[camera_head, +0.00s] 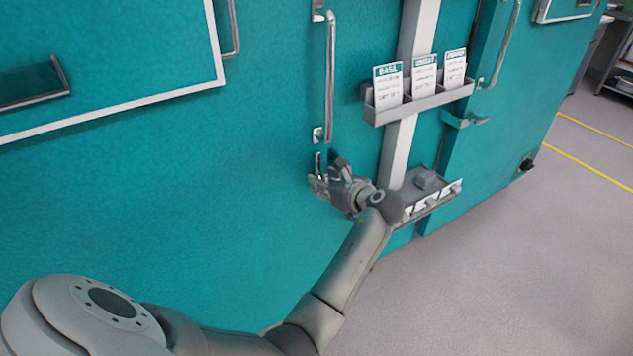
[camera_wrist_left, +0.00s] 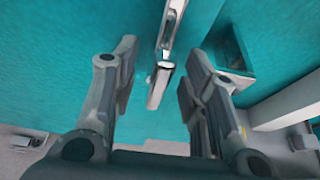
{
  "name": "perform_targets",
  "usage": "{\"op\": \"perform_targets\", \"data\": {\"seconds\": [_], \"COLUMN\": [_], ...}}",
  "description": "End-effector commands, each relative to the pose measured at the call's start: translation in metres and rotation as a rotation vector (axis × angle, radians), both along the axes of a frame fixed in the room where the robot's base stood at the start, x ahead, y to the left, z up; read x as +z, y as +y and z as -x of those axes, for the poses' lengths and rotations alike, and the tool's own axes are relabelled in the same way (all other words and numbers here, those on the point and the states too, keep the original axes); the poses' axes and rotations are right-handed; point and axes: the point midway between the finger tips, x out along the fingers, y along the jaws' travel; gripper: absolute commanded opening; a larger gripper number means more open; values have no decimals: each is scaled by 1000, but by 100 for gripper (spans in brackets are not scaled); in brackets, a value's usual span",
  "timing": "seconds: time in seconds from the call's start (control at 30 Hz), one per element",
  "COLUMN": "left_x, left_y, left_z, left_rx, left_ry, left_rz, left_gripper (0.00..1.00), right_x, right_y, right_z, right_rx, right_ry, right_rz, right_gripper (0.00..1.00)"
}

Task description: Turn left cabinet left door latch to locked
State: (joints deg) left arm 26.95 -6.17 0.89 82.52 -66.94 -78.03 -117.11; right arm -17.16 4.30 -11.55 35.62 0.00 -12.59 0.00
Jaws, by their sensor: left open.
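The left cabinet door is a teal panel (camera_head: 200,200) in the head view. Its latch, a small metal lever (camera_head: 318,162), sits just below the long door handle (camera_head: 330,75). In the left wrist view the latch lever (camera_wrist_left: 159,88) is near the middle, between my fingers. My left gripper (camera_head: 328,172) is at the latch in the head view and partly hides it. In the left wrist view my left gripper (camera_wrist_left: 155,85) is open, with one finger on each side of the lever and visible gaps to both. My right gripper is not in view.
A grey holder (camera_head: 420,103) with several labelled cards is on the white post, right of the handle. A lower grey tray (camera_head: 410,194) with a small block is right of my wrist.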

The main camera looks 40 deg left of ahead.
Motion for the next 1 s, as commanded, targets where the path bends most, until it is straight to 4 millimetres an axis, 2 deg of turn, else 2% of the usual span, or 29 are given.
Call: {"op": "perform_targets", "data": {"seconds": [0.1, 0.47, 0.77, 1.0], "left_x": [-3, -3, -3, -3], "left_y": [-2, -2, -2, -2], "left_z": [0, 0, 1, 1], "left_rx": [-1, 0, 0, 0], "left_ry": [0, 0, 0, 0], "left_rz": [0, 0, 0, 0], "left_gripper": [40, 40, 2, 0], "right_x": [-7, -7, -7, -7], "right_y": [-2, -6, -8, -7], "right_z": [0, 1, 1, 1], "right_rx": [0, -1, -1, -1], "right_ry": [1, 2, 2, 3], "right_rz": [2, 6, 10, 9], "right_gripper": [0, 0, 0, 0]}}
